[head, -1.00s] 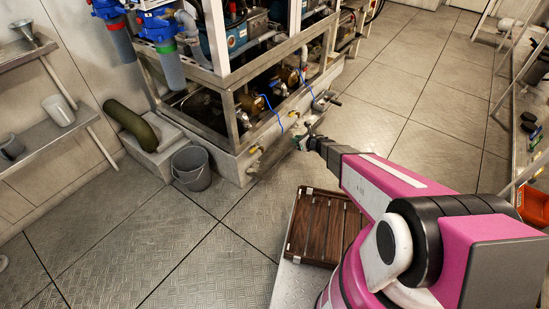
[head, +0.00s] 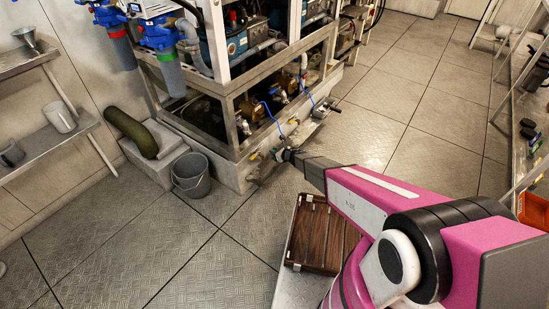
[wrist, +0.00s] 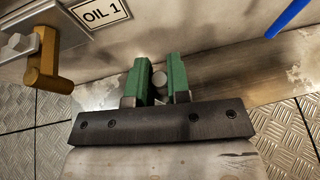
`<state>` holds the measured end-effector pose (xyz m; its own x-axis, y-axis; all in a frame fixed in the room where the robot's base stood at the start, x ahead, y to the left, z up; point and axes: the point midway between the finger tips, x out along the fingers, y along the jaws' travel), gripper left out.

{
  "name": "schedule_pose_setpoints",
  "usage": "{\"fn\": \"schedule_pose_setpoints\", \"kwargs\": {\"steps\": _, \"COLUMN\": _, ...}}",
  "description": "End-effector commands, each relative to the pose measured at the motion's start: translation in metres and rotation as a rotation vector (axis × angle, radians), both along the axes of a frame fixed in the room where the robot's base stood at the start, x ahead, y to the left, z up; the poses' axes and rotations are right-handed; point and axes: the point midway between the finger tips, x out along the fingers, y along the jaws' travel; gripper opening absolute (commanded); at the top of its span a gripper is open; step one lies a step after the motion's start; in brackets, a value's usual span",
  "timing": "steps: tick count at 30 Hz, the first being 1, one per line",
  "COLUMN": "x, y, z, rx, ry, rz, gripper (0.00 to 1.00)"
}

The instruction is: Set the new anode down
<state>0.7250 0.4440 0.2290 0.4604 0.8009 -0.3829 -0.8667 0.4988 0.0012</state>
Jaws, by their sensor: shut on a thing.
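My gripper (head: 283,155) is low beside the front corner of the watermaker's concrete plinth in the head view. In the wrist view its two green fingers (wrist: 160,78) are shut around a small grey round piece (wrist: 160,79), seen end-on, which appears to be the anode. Most of that piece is hidden by the fingers and the gripper's dark bar. In the head view it is too small to make out. A stained, brownish surface lies close behind the fingertips; I cannot tell whether the piece touches it.
A grey bucket (head: 190,178) stands left of the plinth. A slatted brown tray (head: 322,237) lies near my arm.

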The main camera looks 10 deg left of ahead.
Motion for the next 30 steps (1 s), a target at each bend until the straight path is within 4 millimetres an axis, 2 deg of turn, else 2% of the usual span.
{"fn": "schedule_pose_setpoints", "kwargs": {"steps": 10, "x": 0.001, "y": 0.001, "z": -0.039, "rx": 0.000, "ry": 0.002, "rz": -0.001, "gripper": 0.00}}
{"fn": "schedule_pose_setpoints", "kwargs": {"steps": 23, "x": 0.000, "y": 0.000, "z": -0.044, "rx": 0.000, "ry": 0.000, "rz": 0.000, "gripper": 0.00}}
{"fn": "schedule_pose_setpoints", "kwargs": {"steps": 24, "x": 0.000, "y": 0.000, "z": -0.043, "rx": 0.000, "ry": 0.000, "rz": 0.000, "gripper": 0.27}}
{"fn": "schedule_pose_setpoints", "kwargs": {"steps": 25, "x": 0.000, "y": 0.000, "z": -0.043, "rx": 0.000, "ry": 0.000, "rz": 0.000, "gripper": 0.37}}
{"fn": "schedule_pose_setpoints", "kwargs": {"steps": 26, "x": 0.000, "y": 0.000, "z": -0.043, "rx": 0.000, "ry": 0.000, "rz": 0.000, "gripper": 0.43}}
{"fn": "schedule_pose_setpoints", "kwargs": {"steps": 30, "x": 0.000, "y": 0.000, "z": -0.043, "rx": 0.000, "ry": 0.000, "rz": 0.000, "gripper": 0.43}}
